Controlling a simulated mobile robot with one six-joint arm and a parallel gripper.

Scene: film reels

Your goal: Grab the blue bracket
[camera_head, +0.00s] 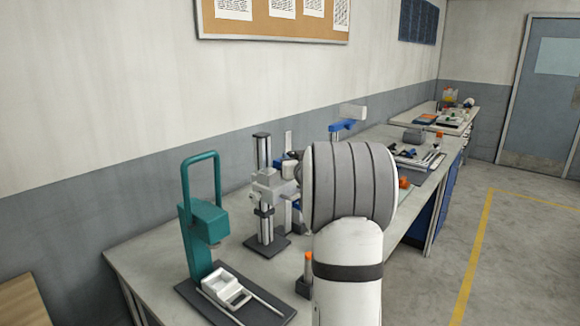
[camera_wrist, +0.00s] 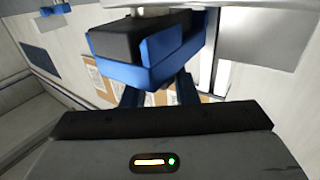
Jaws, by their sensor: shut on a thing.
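In the wrist view, the blue bracket (camera_wrist: 150,73) is at the far end of my gripper (camera_wrist: 160,92), around a dark grey block. My two dark fingers reach up to its underside and are shut on it; their tips are partly hidden by the bracket. A pale grey part lies close beside the bracket at the upper right. In the head view, my white and grey arm hides my gripper. A blue part (camera_head: 347,126) with a white block above it shows behind the arm; I cannot tell if it is the same bracket.
A teal press (camera_head: 203,225) on a dark base stands on the bench (camera_head: 150,252) at front left. A grey column stand (camera_head: 264,190) is behind it. An orange-topped post (camera_head: 308,270) is close to my arm. Another bench lies farther back; the floor at right is clear.

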